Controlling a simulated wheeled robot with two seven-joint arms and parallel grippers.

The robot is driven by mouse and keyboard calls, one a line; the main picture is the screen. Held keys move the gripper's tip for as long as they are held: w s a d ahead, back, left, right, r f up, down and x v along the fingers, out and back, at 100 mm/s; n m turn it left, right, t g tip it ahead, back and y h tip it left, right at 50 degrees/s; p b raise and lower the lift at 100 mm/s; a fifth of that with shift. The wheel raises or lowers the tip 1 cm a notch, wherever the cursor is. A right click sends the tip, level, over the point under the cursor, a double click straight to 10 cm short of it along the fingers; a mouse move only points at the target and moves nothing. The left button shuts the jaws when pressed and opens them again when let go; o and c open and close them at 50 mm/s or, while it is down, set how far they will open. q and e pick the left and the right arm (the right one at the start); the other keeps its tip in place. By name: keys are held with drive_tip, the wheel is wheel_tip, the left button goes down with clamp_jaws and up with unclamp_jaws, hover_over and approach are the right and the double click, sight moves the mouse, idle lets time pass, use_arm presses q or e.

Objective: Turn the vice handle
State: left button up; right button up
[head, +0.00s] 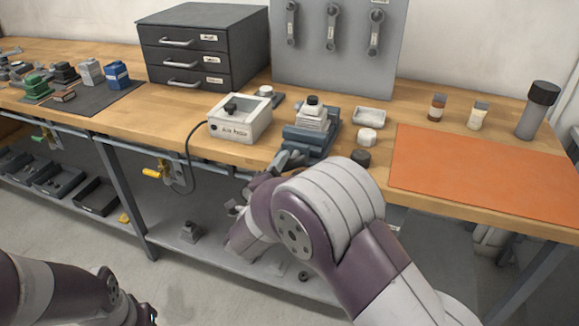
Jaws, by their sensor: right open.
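The blue-grey vice (322,138) stands at the front edge of the wooden bench, right of centre, with a pale stepped block (312,118) with a dark top in it. My right arm reaches in from the lower right, bent in front of the bench. My right gripper (288,160) is dark grey and open, at the front of the vice by the bench edge. I cannot make out the vice handle apart from the gripper, nor tell whether they touch. Part of my left arm shows at the lower left; its gripper is out of the picture.
A white box (240,118) with a cable stands left of the vice. A white jar (367,136), a black round piece (361,157) and a small tray (369,116) are to its right. An orange mat (480,165) lies clear. A drawer cabinet (195,50) stands behind.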

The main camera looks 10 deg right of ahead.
drive_tip(key=shift+w+d, duration=0.35)
drive_tip(key=shift+w, duration=0.15)
clamp_jaws()
drive_tip(key=shift+f+b, duration=0.2)
drive_tip(key=shift+b, duration=0.35)
drive_tip(key=shift+m+b, duration=0.35)
drive_tip(key=shift+m, duration=0.15)
drive_tip(key=shift+r, duration=0.2)
unclamp_jaws()
drive_tip(key=shift+s, duration=0.1)
